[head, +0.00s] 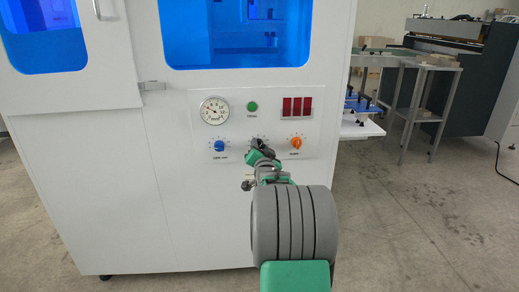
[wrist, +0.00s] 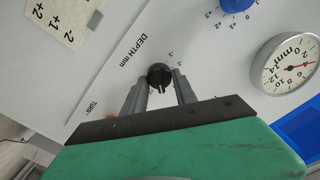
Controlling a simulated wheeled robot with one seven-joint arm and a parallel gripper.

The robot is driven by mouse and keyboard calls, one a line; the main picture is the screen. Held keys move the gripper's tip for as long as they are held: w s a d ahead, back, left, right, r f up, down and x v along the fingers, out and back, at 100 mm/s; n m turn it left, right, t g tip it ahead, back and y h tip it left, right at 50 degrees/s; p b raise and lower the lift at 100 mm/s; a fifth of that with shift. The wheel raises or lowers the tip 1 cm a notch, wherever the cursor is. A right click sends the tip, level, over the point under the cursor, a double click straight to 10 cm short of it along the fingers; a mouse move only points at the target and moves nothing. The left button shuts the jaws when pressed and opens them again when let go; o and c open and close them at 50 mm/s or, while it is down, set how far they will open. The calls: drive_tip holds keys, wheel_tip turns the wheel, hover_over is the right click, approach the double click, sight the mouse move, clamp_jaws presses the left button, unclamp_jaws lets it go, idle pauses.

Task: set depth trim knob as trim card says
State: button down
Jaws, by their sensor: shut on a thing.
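The black depth trim knob (wrist: 159,72) sits on the white panel beside the printed words "DEPTH mm" in the wrist view. My gripper (wrist: 159,86) is shut on this knob, with one grey finger on each side of it. The knob's pointer setting is too small to read. The pale trim card (wrist: 62,22) lies at the upper left of the wrist view, cut off by the frame edge, showing "+2", "+1" and "-2". In the head view my gripper (head: 258,150) stands in front of the panel and hides the knob.
A round mm dial (wrist: 290,66) with a red needle is right of the knob. A blue knob (head: 219,146) and an orange knob (head: 296,142) flank my gripper. A green button (head: 252,106) and red display (head: 297,106) sit above.

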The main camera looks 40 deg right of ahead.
idle(0.3)
drive_tip(key=c, duration=1)
unclamp_jaws()
drive_tip(key=p+v, duration=0.1)
drive_tip(key=v, duration=0.6)
drive_tip(key=shift+s+a, duration=0.25)
drive_tip(key=shift+s, duration=0.05)
